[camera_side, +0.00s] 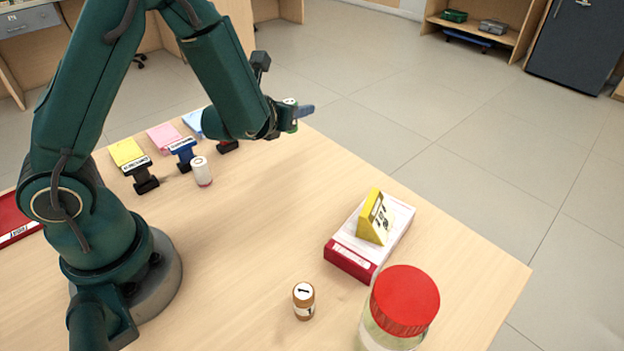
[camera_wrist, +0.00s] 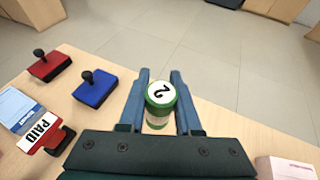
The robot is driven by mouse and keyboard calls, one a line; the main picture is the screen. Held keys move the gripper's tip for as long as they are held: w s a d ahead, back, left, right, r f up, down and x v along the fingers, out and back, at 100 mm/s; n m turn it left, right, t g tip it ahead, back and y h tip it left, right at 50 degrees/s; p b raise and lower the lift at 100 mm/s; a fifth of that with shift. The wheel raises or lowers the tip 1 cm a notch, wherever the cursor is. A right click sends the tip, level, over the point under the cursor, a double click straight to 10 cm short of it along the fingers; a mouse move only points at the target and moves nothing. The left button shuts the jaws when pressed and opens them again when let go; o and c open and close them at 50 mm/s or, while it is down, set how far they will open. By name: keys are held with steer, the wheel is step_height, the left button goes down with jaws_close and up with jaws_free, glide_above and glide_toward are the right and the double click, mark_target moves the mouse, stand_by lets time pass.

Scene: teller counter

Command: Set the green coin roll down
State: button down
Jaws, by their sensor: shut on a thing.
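The green coin roll (camera_wrist: 160,95) is a short cylinder with a green rim and a white top marked 2. My gripper (camera_wrist: 159,88) is shut on it, one blue finger on each side. In the side view my gripper (camera_side: 300,112) holds the green coin roll (camera_side: 291,102) above the far edge of the counter. The roll is mostly hidden there by the gripper. How high its bottom is above the wood cannot be told.
On the wooden counter (camera_side: 250,220) stand a brown roll (camera_side: 304,301), a pink-and-white roll (camera_side: 201,171), a red-lidded jar (camera_side: 401,308) and a red-and-white box (camera_side: 352,260) with a yellow block (camera_side: 375,216) on it. Stamps and paper pads are at the left. The counter's middle is clear.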

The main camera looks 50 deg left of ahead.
glide_above(328, 161)
step_height(328, 161, down, 4)
steer(key=shift+a+r, duration=0.1)
steer(key=shift+r, duration=0.05)
steer(key=shift+f, duration=2.05)
steer(key=shift+f, duration=0.1)
steer(key=c, duration=0.6)
jaws_free()
steer(key=shift+f, duration=0.1)
